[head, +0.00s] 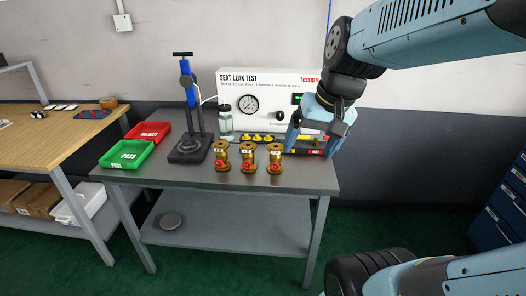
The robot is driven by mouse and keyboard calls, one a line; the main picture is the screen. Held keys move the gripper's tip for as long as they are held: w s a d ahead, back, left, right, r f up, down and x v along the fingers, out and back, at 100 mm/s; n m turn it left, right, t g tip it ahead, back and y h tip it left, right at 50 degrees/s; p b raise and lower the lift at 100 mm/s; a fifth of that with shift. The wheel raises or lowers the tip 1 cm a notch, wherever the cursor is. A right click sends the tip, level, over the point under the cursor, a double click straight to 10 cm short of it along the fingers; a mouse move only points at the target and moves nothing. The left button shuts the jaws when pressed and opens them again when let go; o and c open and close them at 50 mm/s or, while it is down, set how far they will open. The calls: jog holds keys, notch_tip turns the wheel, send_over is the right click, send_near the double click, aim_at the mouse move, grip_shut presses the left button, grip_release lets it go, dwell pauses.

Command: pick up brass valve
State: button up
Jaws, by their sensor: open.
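Three brass valves with red parts on their fronts stand upright in a row near the front edge of the grey bench: the left valve (221,157), the middle valve (247,158) and the right valve (274,158). My gripper (308,150) is open, pointing down over the right part of the bench. It is to the right of the right valve and apart from it. I see nothing held between its fingers, though the view there is small.
The bench (200,180) also holds a green tray (127,157), a red tray (148,133), a blue-topped press stand (188,120) and the white seat leak test panel (262,95) behind the valves. A wooden table (50,135) stands at left, blue drawers (505,205) at right.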

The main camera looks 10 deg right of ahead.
jog(key=shift+o, duration=1)
jog(key=w+a+f+m+g+y, duration=0.3)
jog(key=w+f+m+y, duration=0.2)
jog(key=w+f, duration=0.1)
jog(key=shift+w+a+f, duration=0.15)
jog(key=shift+a+f, duration=0.05)
jog(key=shift+f, duration=0.45)
jog(key=m+t+y, duration=0.4)
jog(key=m+t, duration=1)
jog(key=m, duration=0.7)
send_near(273, 145)
jog(key=x, duration=1)
jog(key=shift+w+a+f, duration=0.1)
jog(key=shift+w+f, duration=0.05)
grip_shut()
